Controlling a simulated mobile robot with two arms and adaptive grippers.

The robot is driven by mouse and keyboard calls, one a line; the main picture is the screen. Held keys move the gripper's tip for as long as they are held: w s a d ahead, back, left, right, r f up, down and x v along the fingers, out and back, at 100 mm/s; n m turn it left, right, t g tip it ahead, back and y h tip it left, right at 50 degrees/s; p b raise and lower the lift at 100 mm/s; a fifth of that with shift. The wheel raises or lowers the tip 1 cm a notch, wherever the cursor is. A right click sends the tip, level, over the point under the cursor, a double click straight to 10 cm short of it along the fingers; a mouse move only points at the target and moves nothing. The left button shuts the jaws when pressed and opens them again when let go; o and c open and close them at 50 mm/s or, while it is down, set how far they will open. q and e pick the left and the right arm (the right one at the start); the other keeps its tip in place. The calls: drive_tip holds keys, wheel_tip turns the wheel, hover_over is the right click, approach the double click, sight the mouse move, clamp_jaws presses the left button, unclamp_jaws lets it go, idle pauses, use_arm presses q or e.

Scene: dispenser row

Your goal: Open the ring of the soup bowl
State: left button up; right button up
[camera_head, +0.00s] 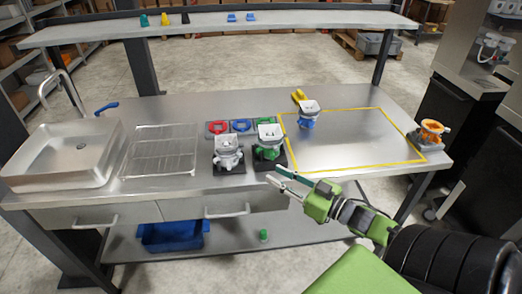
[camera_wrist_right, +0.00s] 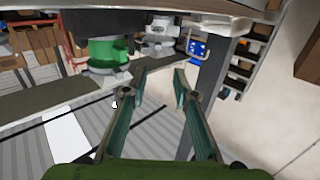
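No thing in view is clearly a soup bowl. The likeliest are several ringed fixtures on the metal table: a grey-white one (camera_head: 228,152) on a dark base, a green-and-white one (camera_head: 268,142) on a dark base, a blue-and-white one (camera_head: 308,113), and an orange one (camera_head: 430,133) at the right edge. I cannot tell the state of their rings. My right gripper (camera_head: 273,175) is at the table's front edge, just in front of the green-and-white fixture and apart from it. In the wrist view its two fingers (camera_wrist_right: 161,74) are spread and empty. My left gripper is not in view.
A sink (camera_head: 62,158) and a wire rack (camera_head: 160,150) are at left. Red, blue and green rings (camera_head: 241,126) lie behind the fixtures. A yellow-outlined area (camera_head: 350,137) is largely bare. A raised shelf (camera_head: 290,21) holds small coloured pieces. A blue bin (camera_head: 172,236) sits below.

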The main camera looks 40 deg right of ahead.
approach(241, 155)
drive_tip(key=p+x, duration=0.1)
drive_tip(key=x, duration=0.5)
drive_tip(key=shift+w+r+p, duration=0.15)
drive_tip(key=shift+w+p, duration=0.1)
drive_tip(key=shift+p, duration=0.1)
drive_tip(key=shift+x, duration=0.85)
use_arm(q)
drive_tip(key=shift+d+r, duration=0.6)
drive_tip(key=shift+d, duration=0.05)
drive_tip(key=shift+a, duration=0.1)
use_arm(e)
clamp_jaws()
